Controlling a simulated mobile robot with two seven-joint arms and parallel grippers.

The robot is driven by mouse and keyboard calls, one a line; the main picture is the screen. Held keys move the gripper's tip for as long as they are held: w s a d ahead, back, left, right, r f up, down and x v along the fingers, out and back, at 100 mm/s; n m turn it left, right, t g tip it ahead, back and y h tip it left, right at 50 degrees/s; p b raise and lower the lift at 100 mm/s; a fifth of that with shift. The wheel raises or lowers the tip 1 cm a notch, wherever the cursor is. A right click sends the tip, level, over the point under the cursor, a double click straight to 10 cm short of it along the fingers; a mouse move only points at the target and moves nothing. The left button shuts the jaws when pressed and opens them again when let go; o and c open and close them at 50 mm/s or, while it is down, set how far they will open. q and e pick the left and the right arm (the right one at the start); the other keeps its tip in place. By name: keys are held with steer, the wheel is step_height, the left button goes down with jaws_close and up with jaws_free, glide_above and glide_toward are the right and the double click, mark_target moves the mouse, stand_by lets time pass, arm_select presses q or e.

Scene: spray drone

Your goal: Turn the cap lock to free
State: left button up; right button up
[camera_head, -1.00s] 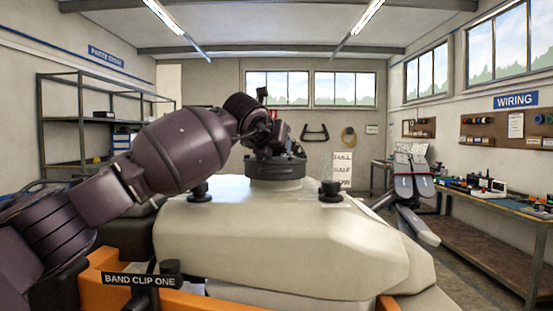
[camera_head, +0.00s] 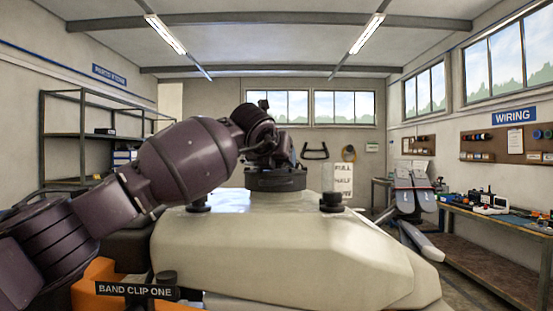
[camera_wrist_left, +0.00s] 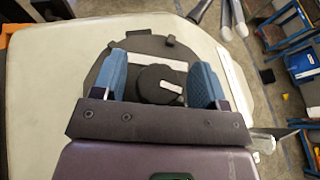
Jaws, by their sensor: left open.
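The pale cream tank (camera_head: 300,250) fills the middle of the head view, with a broad dark cap (camera_head: 275,181) on top. In the left wrist view the dark disc of the cap (camera_wrist_left: 152,46) shows with lugs on its rim. A smaller dark round knob (camera_wrist_left: 156,84) with a white mark sits on it. My left gripper (camera_wrist_left: 160,82) is open, one blue finger on each side of the knob. I cannot tell whether either finger touches it. In the head view the left wrist stands over the cap and hides the knob. My right gripper is not in view.
Two dark posts (camera_head: 331,202) stand on the tank beside the cap. A workbench (camera_head: 500,225) runs along the right wall. A metal shelf (camera_head: 85,130) stands at the left.

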arm_select(q)
steer(key=b+v, duration=0.1)
steer(key=v, duration=0.8)
steer(key=shift+s, duration=0.15)
steer(key=shift+s+a+r, duration=0.2)
steer(key=shift+s+r, duration=0.05)
steer(key=shift+s, duration=0.3)
steer(key=shift+s+r, duration=0.1)
